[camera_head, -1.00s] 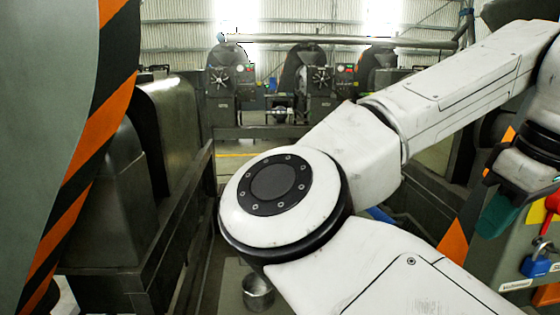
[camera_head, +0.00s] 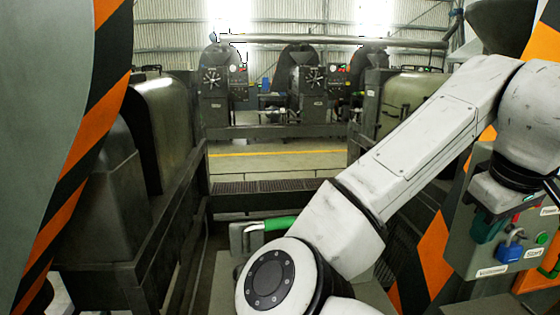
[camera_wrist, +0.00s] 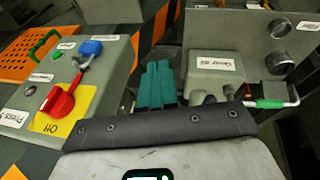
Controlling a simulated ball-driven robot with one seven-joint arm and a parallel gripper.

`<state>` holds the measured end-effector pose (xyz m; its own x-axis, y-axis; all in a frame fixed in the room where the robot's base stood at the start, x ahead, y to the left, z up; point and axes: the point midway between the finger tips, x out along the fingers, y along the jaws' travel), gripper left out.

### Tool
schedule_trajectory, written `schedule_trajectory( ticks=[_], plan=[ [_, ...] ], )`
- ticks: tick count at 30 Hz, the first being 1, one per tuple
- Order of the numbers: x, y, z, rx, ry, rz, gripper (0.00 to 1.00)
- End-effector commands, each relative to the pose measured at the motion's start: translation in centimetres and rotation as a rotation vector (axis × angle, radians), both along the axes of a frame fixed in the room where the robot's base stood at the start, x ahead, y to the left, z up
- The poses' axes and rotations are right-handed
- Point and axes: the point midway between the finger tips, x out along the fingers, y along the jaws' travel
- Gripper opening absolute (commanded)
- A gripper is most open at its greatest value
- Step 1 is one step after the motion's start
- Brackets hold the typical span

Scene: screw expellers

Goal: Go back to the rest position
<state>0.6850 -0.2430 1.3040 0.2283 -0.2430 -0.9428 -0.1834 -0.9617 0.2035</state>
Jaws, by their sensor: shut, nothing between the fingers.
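My gripper (camera_wrist: 157,85) shows in the wrist view as teal fingers held together, shut and empty. Its teal fingers (camera_head: 487,228) also show at the right of the head view, in front of the control box (camera_head: 470,255). In the wrist view the fingers are to the right of that box's red switch (camera_wrist: 60,102) and point toward a grey housing labelled gear oil (camera_wrist: 212,72). My white arm crosses the right half of the head view, its round elbow low at the centre.
A blue padlock (camera_head: 510,253) hangs on the control box. A lever with a green grip (camera_head: 281,223) is beside my arm; it also shows in the wrist view (camera_wrist: 270,104). Dark machines (camera_head: 165,130) line the left. A yellow floor line (camera_head: 275,153) crosses open floor behind.

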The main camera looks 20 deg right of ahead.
Motion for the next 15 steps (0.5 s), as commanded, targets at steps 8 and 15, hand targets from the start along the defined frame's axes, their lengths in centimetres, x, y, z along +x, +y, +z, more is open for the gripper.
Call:
schedule_trajectory(
  ticks=[8, 15],
  plan=[
    [0.9, -2.6, -3.8, -0.21, -0.015, -0.096, 0.0],
    [2.1, -3.6, -8.4, -0.35, -0.05, -0.096, 0.0]
  ],
)
